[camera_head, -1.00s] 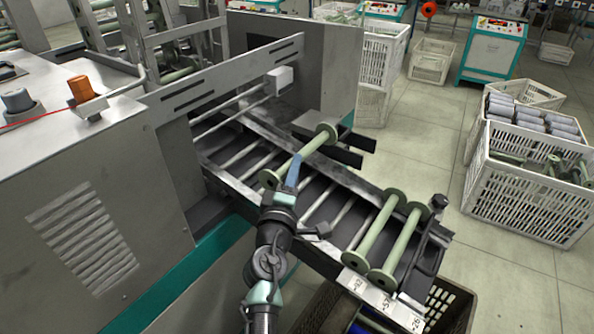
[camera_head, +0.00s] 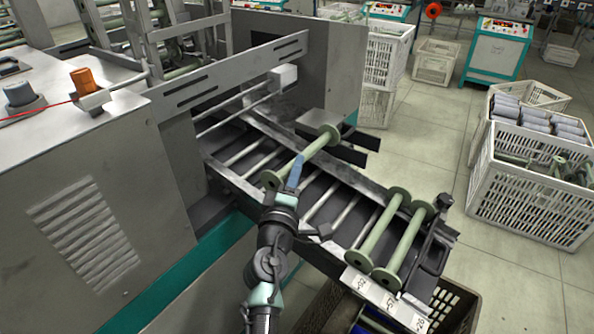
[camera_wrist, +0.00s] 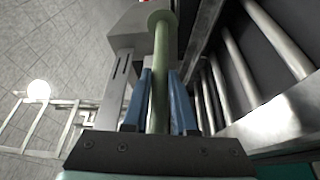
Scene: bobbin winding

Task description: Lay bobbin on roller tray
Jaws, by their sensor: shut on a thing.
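A pale green bobbin (camera_head: 309,154) with a round flange at each end lies crosswise over the upper part of the roller tray (camera_head: 262,206). My gripper (camera_head: 294,172) is shut on its shaft near the lower-left flange. In the wrist view the bobbin's shaft (camera_wrist: 161,75) runs between the two blue fingers (camera_wrist: 160,100), its far flange at the top. I cannot tell whether the bobbin touches the rollers. Two more green bobbins (camera_head: 377,233) (camera_head: 407,239) lie side by side at the tray's lower right end, against the end stop (camera_head: 436,245).
Several bare rollers (camera_head: 322,200) separate the held bobbin from the two lying ones. The grey machine housing (camera_head: 90,190) stands at left. A dark crate (camera_head: 455,305) with bobbins sits below the tray end. White crates (camera_head: 530,200) stand at right on open floor.

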